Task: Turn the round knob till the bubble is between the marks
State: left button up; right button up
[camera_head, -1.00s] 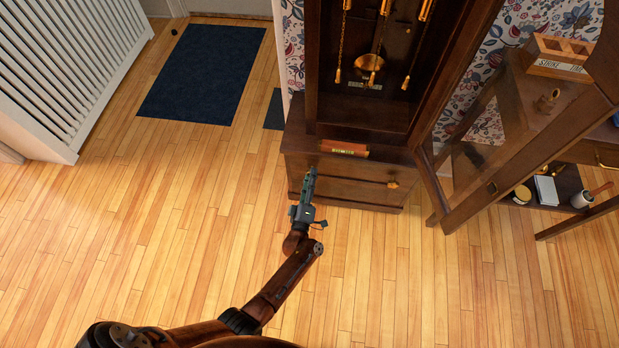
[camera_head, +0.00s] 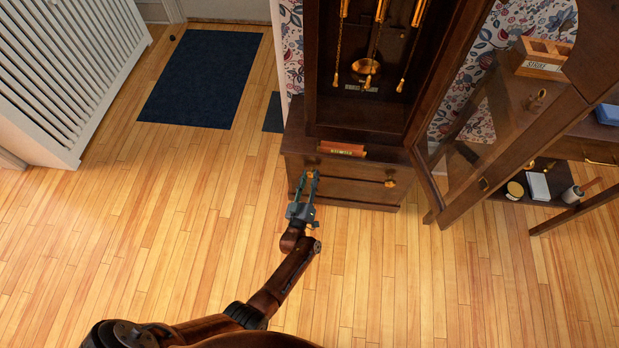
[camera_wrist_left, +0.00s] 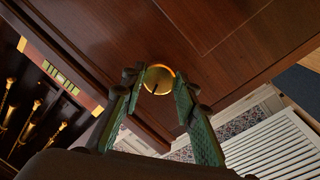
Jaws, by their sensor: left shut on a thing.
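The round brass knob (camera_wrist_left: 158,80) with a dark line on its face sits low on the clock case. My left gripper (camera_head: 308,178) is shut on it, with a green-padded finger on each side in the left wrist view (camera_wrist_left: 157,88). In the head view the fingers mostly hide this knob. The level, a wooden bar with brass ends (camera_head: 342,149), lies on the case above the knob. Its greenish vial shows at the left of the wrist view (camera_wrist_left: 60,77). The bubble and marks are too small to tell apart. My right gripper is out of view.
A second brass knob (camera_head: 390,183) is on the right of the clock base. The clock's glazed door (camera_head: 500,115) stands open to the right, before a side table with small items. Gilt weights and a pendulum (camera_head: 366,67) hang inside. Bare floor lies left and in front.

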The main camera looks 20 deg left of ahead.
pick_arm(q)
jog(key=shift+s+a+f, duration=0.1)
jog(key=shift+a+f, duration=0.05)
jog(key=o, duration=0.9)
jog(key=shift+o, duration=1.1)
jog(key=shift+s, duration=0.3)
jog(key=s+d, duration=0.1)
jog(key=s, duration=0.5)
jog(key=shift+s+d+f, duration=0.2)
jog(key=shift+s, duration=0.15)
